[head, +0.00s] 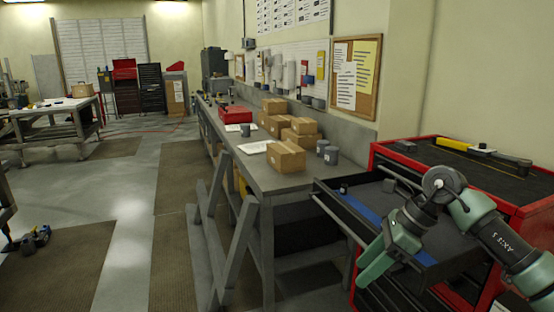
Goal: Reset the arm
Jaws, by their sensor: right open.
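My right arm (495,232) comes in from the right, in green and dark grey, and bends at a round joint over an open drawer. My right gripper (384,258) hangs down and to the left from it, in front of the drawer. It is open, and I see nothing held in it. The drawer (338,206) belongs to a red tool cabinet (425,150) and has a blue lining. The arm hides part of the drawer and cabinet front. My left gripper is not in view.
A long grey workbench (262,176) runs away to the left of the cabinet, with cardboard boxes (286,156), dark cups (331,155) and a red case (235,114). A yellow-and-black tool (465,146) lies on the cabinet top. The floor (128,215) left of the bench is largely clear.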

